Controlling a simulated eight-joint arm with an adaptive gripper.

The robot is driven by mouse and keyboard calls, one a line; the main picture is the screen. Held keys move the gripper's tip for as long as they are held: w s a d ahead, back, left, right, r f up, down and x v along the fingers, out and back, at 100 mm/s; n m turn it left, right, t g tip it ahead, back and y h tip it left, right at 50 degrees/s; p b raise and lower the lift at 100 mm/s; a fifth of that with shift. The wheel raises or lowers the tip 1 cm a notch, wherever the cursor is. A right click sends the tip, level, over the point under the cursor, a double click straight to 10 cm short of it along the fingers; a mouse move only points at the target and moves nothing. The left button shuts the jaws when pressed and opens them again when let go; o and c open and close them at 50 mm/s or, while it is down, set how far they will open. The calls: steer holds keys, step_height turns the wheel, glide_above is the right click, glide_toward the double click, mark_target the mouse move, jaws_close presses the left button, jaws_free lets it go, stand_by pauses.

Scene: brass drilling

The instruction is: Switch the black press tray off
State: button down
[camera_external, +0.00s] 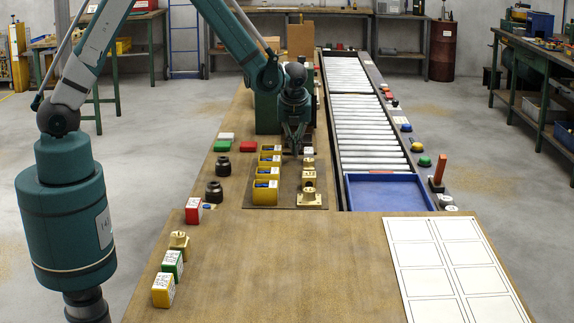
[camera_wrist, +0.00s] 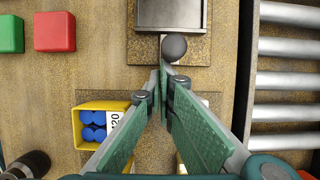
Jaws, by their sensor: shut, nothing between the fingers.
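In the wrist view a dark grey press tray (camera_wrist: 172,12) with a raised rim sits at the top centre. A round black knob (camera_wrist: 174,47) on its near side lies just beyond my fingertips. My gripper (camera_wrist: 163,72) has its green-padded fingers together and empty; whether they touch the knob I cannot tell. In the external view my gripper (camera_external: 295,150) points down beside the green press body (camera_external: 266,110), at the far end of the yellow bin row. The tray and knob cannot be made out there.
Yellow bins (camera_external: 265,190) and brass parts (camera_external: 309,196) stand in rows just nearer than my gripper. Red (camera_wrist: 54,31) and green blocks (camera_wrist: 10,34) lie to the left. A roller conveyor (camera_external: 365,120) with a blue tray (camera_external: 388,194) runs along the right.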

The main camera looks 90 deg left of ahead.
steer(key=shift+a, duration=1.55)
steer(key=shift+d, duration=0.15)
steer(key=shift+d, duration=0.45)
steer(key=d+b, duration=0.1)
steer(key=d, duration=0.2)
steer(key=p+v, duration=0.1)
steer(key=v, duration=0.9)
steer(key=shift+p, duration=0.35)
steer(key=shift+a, duration=0.1)
